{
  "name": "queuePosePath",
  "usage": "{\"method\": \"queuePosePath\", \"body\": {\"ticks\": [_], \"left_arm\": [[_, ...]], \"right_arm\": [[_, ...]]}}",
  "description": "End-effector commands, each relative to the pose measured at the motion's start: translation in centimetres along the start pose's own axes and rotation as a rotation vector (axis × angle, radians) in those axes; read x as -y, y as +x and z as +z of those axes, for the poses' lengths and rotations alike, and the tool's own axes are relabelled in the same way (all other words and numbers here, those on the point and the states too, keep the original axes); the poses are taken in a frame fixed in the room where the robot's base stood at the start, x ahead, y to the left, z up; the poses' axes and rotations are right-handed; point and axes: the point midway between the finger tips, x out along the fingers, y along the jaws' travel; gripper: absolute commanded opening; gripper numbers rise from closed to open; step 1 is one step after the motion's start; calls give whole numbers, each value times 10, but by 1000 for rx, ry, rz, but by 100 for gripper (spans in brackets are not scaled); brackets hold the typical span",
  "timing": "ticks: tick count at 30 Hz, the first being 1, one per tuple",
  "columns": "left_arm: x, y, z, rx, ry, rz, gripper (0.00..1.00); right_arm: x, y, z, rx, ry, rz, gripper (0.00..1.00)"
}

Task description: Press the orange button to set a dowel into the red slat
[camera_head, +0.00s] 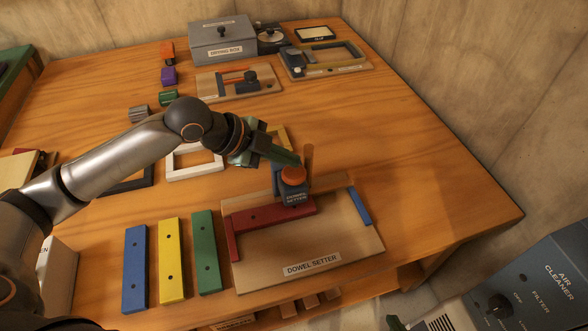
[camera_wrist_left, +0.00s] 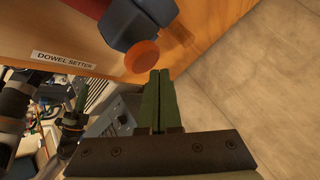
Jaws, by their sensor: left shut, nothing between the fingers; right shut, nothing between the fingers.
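The orange button (camera_head: 293,175) sits on top of the blue-grey head of the dowel setter (camera_head: 355,250). The red slat (camera_head: 272,216) lies on the setter's wooden board, running under the head. A shorter red piece (camera_head: 233,240) meets its left end. My left gripper (camera_head: 296,161) is shut and empty, its green fingertips just behind the button in the head view. In the left wrist view, the left fingertips (camera_wrist_left: 160,73) are close beside the button (camera_wrist_left: 142,56); I cannot tell whether they touch. My right gripper (camera_wrist_left: 79,103) is shut and empty, low and away from the setter.
Blue (camera_head: 135,268), yellow (camera_head: 171,260) and green (camera_head: 206,252) slats lie left of the setter. A blue piece (camera_head: 358,205) sits at the board's right side. A white frame (camera_head: 194,174) lies behind. The grey air cleaner (camera_head: 530,290) stands at lower right. The table's right side is clear.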

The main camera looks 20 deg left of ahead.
Motion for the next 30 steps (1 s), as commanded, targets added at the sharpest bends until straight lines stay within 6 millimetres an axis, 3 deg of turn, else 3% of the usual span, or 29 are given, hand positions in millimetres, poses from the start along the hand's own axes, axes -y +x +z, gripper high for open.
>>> {"method": "queuePosePath", "body": {"ticks": [30], "left_arm": [[-7, 9, 7, 0, 0, 1, 0]], "right_arm": [[1, 0, -1, -1, 0, -2, 0]]}}
